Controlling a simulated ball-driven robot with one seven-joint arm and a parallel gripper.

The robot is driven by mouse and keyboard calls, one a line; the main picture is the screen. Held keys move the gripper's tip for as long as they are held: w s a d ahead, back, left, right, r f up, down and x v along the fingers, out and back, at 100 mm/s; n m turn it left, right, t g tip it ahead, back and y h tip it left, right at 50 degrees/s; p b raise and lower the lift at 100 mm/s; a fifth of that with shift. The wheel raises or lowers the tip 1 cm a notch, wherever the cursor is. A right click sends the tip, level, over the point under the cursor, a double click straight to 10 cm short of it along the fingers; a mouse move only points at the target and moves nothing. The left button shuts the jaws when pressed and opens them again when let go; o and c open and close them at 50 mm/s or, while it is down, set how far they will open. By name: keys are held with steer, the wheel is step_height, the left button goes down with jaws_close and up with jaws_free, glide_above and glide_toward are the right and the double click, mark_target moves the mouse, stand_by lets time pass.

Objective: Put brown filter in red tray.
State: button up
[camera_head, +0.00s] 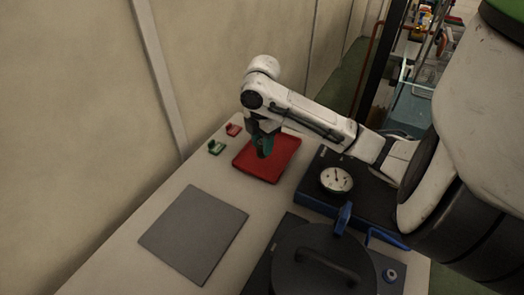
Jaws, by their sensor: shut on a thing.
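The red tray (284,159) lies on the light table, in the middle of the head view. My gripper (263,151) points down over the tray's left part. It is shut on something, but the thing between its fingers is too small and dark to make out. I cannot pick out the brown filter for certain. I cannot tell whether the fingers touch the tray floor or are a little above it.
A small red object (233,130) and a small green one (216,148) stand left of the tray. A grey mat (194,232) lies in front. A dark round lid with a handle (322,265) is at the front.

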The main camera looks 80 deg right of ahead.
steer(key=shift+w+d+f, duration=0.1)
steer(key=shift+d+f, duration=0.05)
steer(key=shift+f, duration=1.6)
steer(key=shift+f, duration=0.1)
steer(key=o, duration=1)
step_height(320, 180, up, 12)
steer(key=shift+r+p, duration=0.15)
steer(key=shift+p, duration=0.65)
